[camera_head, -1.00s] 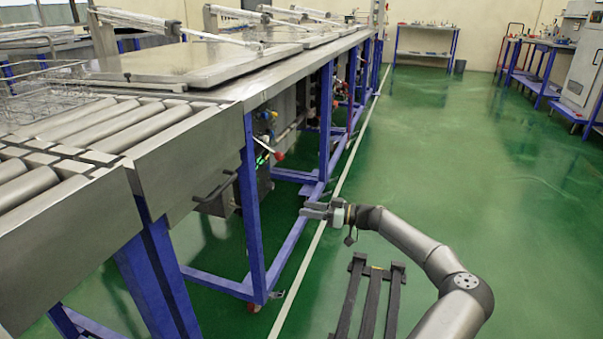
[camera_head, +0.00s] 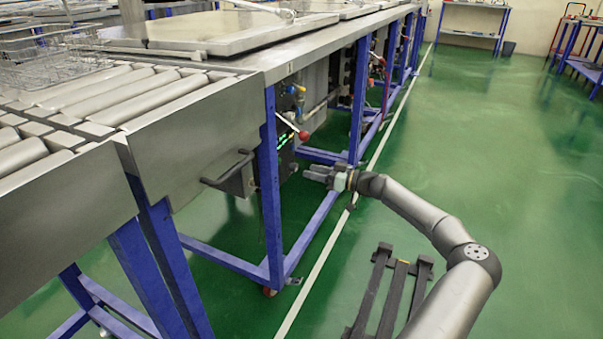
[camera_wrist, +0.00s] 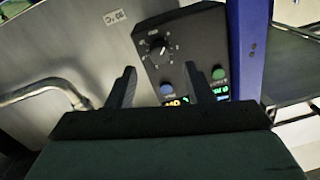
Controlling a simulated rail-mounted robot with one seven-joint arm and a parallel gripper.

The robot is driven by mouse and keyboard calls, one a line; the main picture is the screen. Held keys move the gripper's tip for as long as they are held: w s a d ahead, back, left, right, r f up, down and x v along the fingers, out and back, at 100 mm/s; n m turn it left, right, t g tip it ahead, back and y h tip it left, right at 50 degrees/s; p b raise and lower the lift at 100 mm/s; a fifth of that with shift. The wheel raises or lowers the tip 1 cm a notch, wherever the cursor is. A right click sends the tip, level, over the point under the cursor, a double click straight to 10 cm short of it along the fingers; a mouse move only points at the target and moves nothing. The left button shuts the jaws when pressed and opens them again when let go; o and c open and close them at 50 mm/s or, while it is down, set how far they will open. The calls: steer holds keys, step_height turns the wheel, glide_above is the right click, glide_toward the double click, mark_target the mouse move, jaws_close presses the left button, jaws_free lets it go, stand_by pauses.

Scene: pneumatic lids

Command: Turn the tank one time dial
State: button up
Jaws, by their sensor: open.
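The dial (camera_wrist: 157,47), a dark round knob with a white pointer mark, sits on a black control box (camera_wrist: 200,40) with printed marks around it in the wrist view. A blue button (camera_wrist: 166,89), a green button (camera_wrist: 218,73) and lit displays are below it. In the head view the box shows as a dark panel with green lights (camera_head: 284,141) under the first tank, partly behind a blue leg; the dial cannot be made out there. My gripper (camera_wrist: 159,72) is open and empty, its fingers pointing at the box. In the head view my gripper (camera_head: 312,174) is right of the box, apart from it.
A blue frame post (camera_wrist: 248,45) stands just right of the box. A bent metal handle (camera_wrist: 45,90) lies to its left. The green floor (camera_head: 500,190) to the right is clear.

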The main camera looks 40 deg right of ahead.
mark_target(297, 168)
steer(key=x, duration=0.5)
steer(key=shift+b, duration=0.4)
steer(key=c, duration=1)
